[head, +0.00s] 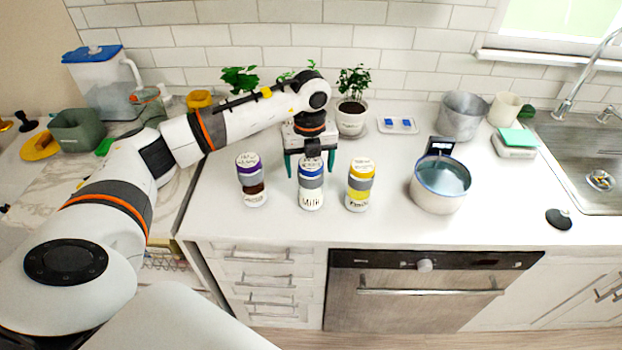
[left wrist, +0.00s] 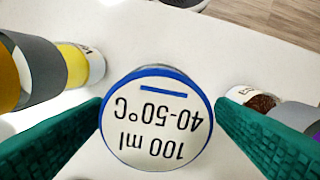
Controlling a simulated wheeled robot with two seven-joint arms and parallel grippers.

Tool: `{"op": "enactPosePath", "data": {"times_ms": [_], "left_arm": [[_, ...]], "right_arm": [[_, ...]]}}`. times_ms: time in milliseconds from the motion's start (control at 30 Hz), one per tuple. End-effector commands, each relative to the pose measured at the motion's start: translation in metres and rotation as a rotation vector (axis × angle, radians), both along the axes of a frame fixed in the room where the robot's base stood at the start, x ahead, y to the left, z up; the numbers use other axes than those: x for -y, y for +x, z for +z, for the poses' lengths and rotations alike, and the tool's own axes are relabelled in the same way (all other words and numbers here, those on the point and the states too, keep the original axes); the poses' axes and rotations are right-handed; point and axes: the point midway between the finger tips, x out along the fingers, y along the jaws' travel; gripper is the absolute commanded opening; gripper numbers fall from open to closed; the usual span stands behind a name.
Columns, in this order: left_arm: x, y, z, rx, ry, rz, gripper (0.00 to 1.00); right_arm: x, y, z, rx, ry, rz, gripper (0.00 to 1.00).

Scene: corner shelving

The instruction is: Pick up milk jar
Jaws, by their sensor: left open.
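The milk jar (head: 311,184) stands upright on the white counter, with a blue-rimmed lid, a grey band and the word "Milk" on its front. My left gripper (head: 309,166) is above it, pointing down, with its green fingers open on either side of the jar's top. I cannot tell how far down the fingers reach. My right gripper is not in view.
A purple-lidded jar (head: 251,180) stands left of the milk jar and a yellow-lidded jar (head: 360,185) right of it, both close. A blue-rimmed pot (head: 440,186) stands further right. A potted plant (head: 351,116) is behind. The counter front is clear.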

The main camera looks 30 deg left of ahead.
Motion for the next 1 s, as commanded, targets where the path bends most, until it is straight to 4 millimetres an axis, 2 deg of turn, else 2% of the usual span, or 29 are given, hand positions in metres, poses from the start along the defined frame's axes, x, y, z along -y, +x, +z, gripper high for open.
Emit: {"op": "enactPosePath", "data": {"times_ms": [33,200,467,800,1000], "left_arm": [[0.003,-0.001,-0.004,-0.006,-0.001,0.0,0.79],[0.003,0.0,-0.026,-0.003,-0.001,0.001,0.79],[0.003,0.0,-0.03,0.001,-0.001,0.0,0.79],[0.003,0.0,-0.03,0.0,-0.001,0.0,0.25],[0.003,0.0,-0.029,0.001,-0.001,0.0,0.23]], "right_arm": [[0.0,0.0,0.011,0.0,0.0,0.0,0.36],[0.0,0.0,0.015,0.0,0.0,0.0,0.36],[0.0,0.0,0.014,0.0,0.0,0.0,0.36],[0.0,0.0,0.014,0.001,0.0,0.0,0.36],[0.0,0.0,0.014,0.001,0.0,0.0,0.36]]}}
